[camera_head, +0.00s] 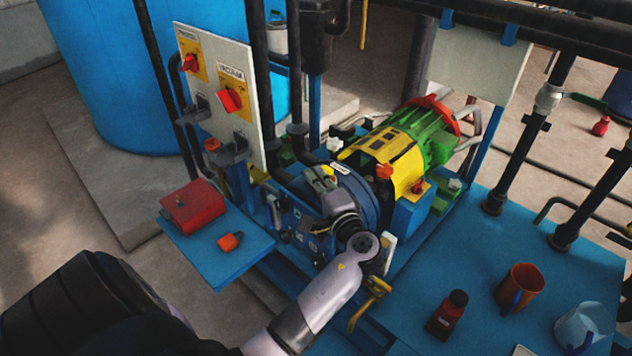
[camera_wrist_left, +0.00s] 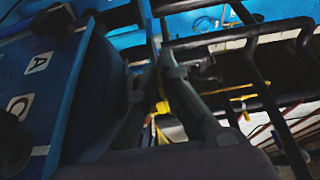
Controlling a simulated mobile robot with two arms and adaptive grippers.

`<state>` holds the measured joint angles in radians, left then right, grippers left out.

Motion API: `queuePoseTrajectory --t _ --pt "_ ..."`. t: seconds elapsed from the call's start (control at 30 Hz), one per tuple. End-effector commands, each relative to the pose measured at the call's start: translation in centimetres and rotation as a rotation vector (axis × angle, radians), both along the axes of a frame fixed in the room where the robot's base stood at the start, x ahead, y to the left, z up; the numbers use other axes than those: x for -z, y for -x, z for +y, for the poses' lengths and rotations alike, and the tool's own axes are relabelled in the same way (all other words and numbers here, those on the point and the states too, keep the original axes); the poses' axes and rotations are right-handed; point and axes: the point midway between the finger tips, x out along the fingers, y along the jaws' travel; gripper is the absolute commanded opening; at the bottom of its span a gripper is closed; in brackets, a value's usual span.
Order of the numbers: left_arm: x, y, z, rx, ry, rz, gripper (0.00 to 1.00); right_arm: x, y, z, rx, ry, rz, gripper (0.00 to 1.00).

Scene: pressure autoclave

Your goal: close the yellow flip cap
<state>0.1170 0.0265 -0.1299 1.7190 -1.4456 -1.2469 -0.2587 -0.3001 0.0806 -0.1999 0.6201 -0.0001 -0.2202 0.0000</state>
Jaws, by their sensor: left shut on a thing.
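My left gripper (camera_head: 325,183) is at the blue pump housing (camera_head: 355,195), its fingers pointing up and away from the wrist. In the left wrist view the two fingers of my left gripper (camera_wrist_left: 158,65) are close together. A small yellow part, which looks like the yellow flip cap (camera_wrist_left: 161,106), shows between them. The gripper is shut on it, but the fingers hide most of its shape. My right gripper is not in view.
A yellow-and-green motor (camera_head: 395,155) stands right of the gripper. A switch panel (camera_head: 215,95) and dark pipes rise behind. A red box (camera_head: 193,206) sits on a blue shelf (camera_head: 215,275). A red bottle (camera_head: 447,312) and orange mug (camera_head: 519,288) stand on the blue table (camera_head: 480,240).

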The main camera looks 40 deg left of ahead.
Motion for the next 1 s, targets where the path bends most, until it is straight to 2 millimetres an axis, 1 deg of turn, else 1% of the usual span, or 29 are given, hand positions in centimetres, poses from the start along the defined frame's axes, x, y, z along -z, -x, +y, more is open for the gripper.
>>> queuePoseTrajectory --t 0.27,0.3,0.6,0.87,1.0 --pt "0.10 0.02 -0.01 0.000 0.002 0.002 0.00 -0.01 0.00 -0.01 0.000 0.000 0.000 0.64" --pt "0.10 0.02 -0.02 0.000 0.002 0.002 0.08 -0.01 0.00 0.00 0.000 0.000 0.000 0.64" --pt "0.05 0.00 -0.02 0.000 0.001 0.002 0.27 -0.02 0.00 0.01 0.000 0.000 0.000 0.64" --pt "0.03 0.00 -0.01 0.000 0.001 0.003 0.27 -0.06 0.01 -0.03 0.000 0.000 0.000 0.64" --pt "-0.38 -0.01 -0.01 0.000 0.000 0.025 0.27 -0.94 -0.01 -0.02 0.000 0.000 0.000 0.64"
